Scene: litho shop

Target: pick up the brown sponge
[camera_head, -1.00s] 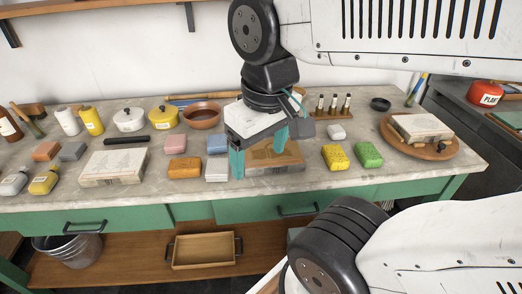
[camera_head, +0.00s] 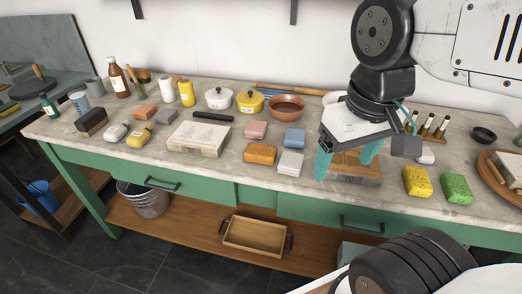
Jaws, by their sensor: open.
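An orange-brown sponge (camera_head: 260,153), the closest match to the brown sponge, lies flat on the workbench near its front edge. It is left of a stack of pale tiles or cloths. My gripper (camera_head: 344,168) is to its right, with two teal fingers spread apart and nothing visibly held between them. The fingers point down in front of and around a brown-topped block (camera_head: 355,170); I cannot tell if they touch it. A yellow sponge (camera_head: 417,182) and a green sponge (camera_head: 456,188) lie to the right of my gripper.
The workbench (camera_head: 225,167) is crowded. A pale stone slab (camera_head: 199,139) lies left of the orange-brown sponge, a pink block (camera_head: 256,130) behind it, and a blue block (camera_head: 294,138) behind to its right. A terracotta bowl (camera_head: 287,107) stands farther back.

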